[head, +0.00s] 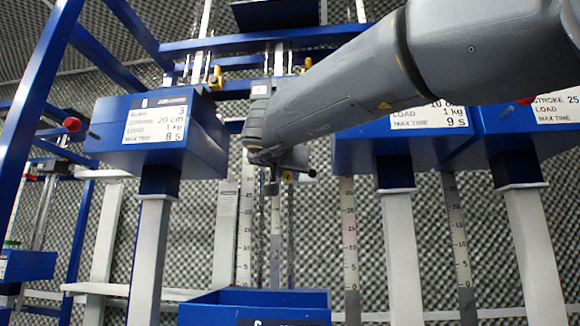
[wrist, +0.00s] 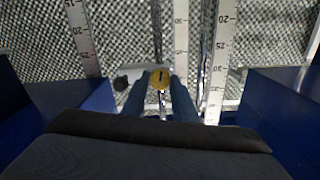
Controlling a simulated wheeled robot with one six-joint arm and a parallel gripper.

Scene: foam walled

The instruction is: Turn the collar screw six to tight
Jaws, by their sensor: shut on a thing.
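The dark line stands nearly upright. In the head view my gripper (head: 270,182) hangs at the middle, in front of a scale post (head: 275,245). No number six is readable at the screw.
Blue boxes with white labels stand on pale columns at the left (head: 160,130) and right (head: 430,135). An open blue bin (head: 255,305) is below my gripper. Other yellow knobs (head: 215,77) are higher up. In the wrist view blue walls (wrist: 285,110) flank both sides.

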